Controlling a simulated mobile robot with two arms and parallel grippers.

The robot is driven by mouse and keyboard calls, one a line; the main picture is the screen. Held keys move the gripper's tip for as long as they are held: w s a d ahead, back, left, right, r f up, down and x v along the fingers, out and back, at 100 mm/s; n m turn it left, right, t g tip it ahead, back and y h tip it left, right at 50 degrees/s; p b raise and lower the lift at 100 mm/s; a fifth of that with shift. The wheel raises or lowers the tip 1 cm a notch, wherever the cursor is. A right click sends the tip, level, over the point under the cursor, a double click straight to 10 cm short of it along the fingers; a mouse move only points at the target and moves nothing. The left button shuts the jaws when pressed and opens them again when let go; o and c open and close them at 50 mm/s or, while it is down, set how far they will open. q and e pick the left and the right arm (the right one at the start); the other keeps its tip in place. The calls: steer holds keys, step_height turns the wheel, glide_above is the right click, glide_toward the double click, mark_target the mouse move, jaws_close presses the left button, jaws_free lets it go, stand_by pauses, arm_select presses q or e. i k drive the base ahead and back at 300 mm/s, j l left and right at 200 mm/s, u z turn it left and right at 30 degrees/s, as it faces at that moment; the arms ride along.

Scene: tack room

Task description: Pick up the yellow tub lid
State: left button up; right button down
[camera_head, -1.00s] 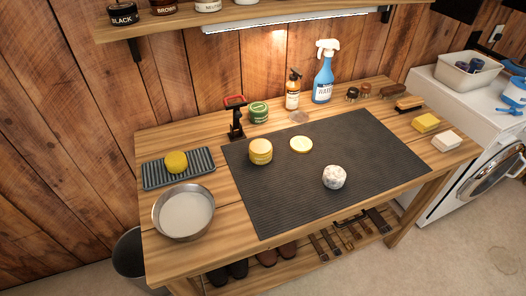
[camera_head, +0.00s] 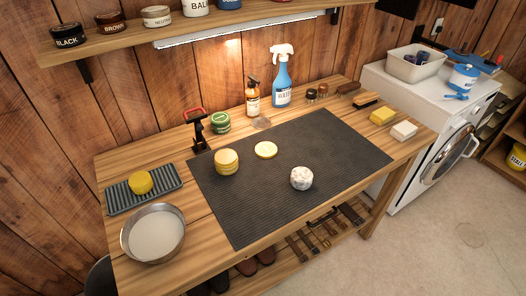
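The yellow tub lid (camera_head: 266,150) lies flat on the dark mat (camera_head: 290,206), towards its back edge. The yellow tub (camera_head: 227,162) stands on the mat just left of the lid, apart from it. Neither of my grippers shows in the head view.
On the wooden bench, a metal bowl (camera_head: 153,233), a yellow sponge (camera_head: 139,182) on a grey tray (camera_head: 118,199), a green tin (camera_head: 221,122), an amber bottle (camera_head: 252,98) and a blue spray bottle (camera_head: 282,82) surround the mat. A white crumpled ball (camera_head: 302,178) sits on the mat. A shelf (camera_head: 120,48) hangs above.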

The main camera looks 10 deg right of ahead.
mark_target(264, 150)
steer(key=i+l+u, duration=0.1)
steer(key=l+u, duration=0.3)
steer(key=l, duration=0.15)
steer(key=l+u, duration=0.4)
steer(key=l, duration=0.2)
steer(key=l+u, duration=0.4)
steer(key=l, duration=0.2)
